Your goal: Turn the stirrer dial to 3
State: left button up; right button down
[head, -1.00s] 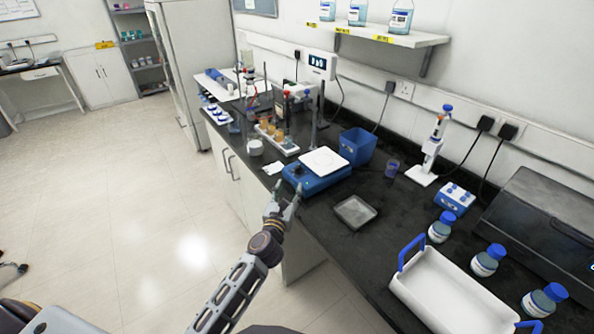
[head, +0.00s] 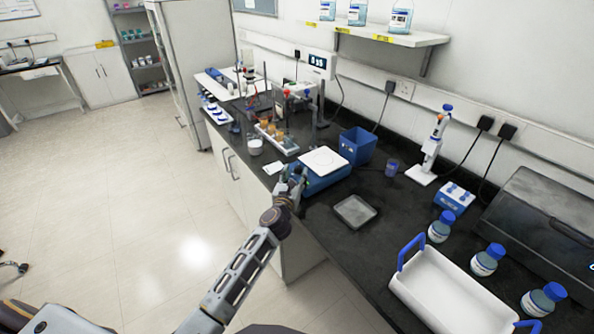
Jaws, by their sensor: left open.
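The stirrer (head: 322,182) is a blue box with a square white top plate (head: 323,160). It stands near the front edge of the dark bench. My left gripper (head: 293,179) is open at the stirrer's front left side. Its fingers cover the part of the front face where the dial sits, so the dial and its setting are hidden. I cannot tell whether the fingers touch the dial. My right gripper does not show.
A grey square tray (head: 355,211) lies right of the stirrer. A blue bin (head: 357,146) stands behind it. A rack with amber vials (head: 276,138) and a white-filled jar (head: 255,145) stand to the left. A white blue-handled tray (head: 445,292) is at the near right.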

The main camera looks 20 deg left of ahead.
aim_at(297, 168)
pick_arm(q)
jog(key=shift+w+a, duration=0.1)
jog(key=shift+w, duration=1.45)
jog(key=c, duration=1)
jog(key=shift+h, duration=0.3)
